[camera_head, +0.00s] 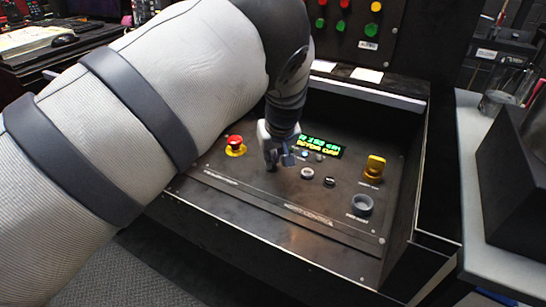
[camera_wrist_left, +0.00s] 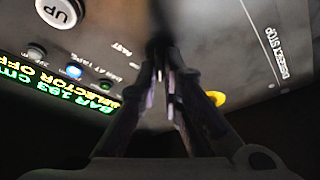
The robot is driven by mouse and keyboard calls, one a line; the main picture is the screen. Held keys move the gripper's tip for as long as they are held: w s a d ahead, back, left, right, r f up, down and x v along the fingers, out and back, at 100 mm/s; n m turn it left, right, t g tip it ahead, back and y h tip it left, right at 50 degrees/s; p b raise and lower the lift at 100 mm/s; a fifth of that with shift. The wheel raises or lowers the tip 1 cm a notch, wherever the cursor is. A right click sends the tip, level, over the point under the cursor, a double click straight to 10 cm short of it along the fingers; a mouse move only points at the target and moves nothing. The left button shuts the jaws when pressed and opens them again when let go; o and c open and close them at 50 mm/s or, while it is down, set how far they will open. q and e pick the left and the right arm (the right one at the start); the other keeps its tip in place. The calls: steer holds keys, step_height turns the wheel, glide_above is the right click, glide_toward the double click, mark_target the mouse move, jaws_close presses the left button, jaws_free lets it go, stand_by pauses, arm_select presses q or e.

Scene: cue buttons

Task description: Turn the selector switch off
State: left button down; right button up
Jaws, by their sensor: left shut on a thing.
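My left gripper (camera_head: 274,161) is down at the control panel (camera_head: 240,190), between the red emergency stop and the white-ringed button. In the left wrist view its fingertips (camera_wrist_left: 163,74) are brought together on a dark, blurred part, which I take to be the selector switch (camera_wrist_left: 160,38). The fingers and wrist hide most of the switch, so its handle angle cannot be told. The lit display (camera_wrist_left: 70,92) reads "SELECTOR OFF" in yellow on its lower line; it also shows in the head view (camera_head: 320,145). My right gripper is in neither view.
The red emergency stop (camera_head: 235,143) is left of my gripper. A raised rim surrounds the panel. A grey side table (camera_head: 490,235) stands at right.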

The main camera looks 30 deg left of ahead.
arm_select(q)
steer(key=shift+s+f, duration=0.1)
steer(key=shift+f, duration=0.05)
steer(key=c, duration=1.7)
jaws_free()
steer(key=shift+d+r, duration=0.15)
steer(key=shift+r, duration=0.3)
steer(key=v, duration=1.1)
steer(key=shift+r, duration=0.1)
